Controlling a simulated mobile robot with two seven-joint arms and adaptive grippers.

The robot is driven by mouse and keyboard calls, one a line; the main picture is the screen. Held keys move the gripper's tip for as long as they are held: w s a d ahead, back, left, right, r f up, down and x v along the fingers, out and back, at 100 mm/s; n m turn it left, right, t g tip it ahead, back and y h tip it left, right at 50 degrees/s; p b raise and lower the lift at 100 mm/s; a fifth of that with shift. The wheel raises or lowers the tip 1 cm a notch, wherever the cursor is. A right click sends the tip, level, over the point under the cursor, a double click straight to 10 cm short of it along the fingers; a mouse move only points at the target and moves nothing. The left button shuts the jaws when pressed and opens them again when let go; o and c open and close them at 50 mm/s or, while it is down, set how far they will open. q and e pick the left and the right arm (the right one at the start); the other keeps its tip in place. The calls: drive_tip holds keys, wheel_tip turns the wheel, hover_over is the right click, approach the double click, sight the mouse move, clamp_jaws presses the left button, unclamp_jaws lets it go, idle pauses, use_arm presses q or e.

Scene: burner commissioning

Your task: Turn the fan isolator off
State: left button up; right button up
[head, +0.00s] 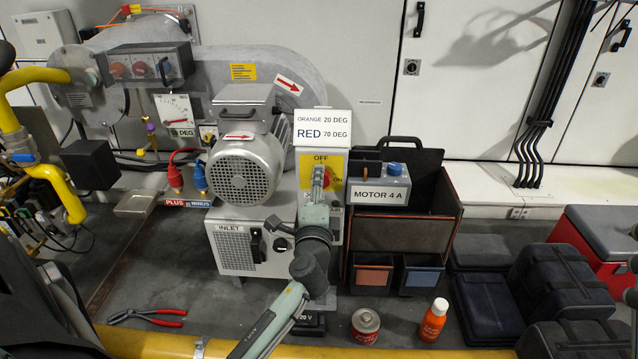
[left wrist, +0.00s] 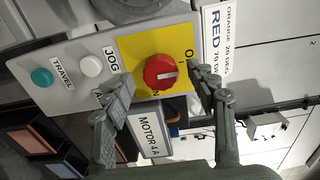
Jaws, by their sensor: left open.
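The fan isolator is a red round knob (left wrist: 160,72) on a yellow plate (left wrist: 130,50). In the head view the plate (head: 336,163), marked OFF at its top and ON at right, is partly covered by my left gripper (head: 319,180). In the left wrist view my left gripper (left wrist: 158,88) is open, its fingers on either side of the knob with visible gaps. The knob's white mark lies roughly horizontal in that view, towards the side of the partly hidden OFF lettering. I cannot tell how close the fingertips are to the panel. My right gripper is not in view.
A RED 70 DEG sign (head: 322,132) stands above the plate. JOG (left wrist: 92,66) and TRAVEL (left wrist: 42,77) buttons share the panel. A MOTOR 4 A box (head: 380,185) is close at right, the fan motor (head: 246,170) at left.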

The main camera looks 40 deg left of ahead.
use_arm(q)
drive_tip(key=v, duration=1)
drive_tip(key=shift+d, duration=0.15)
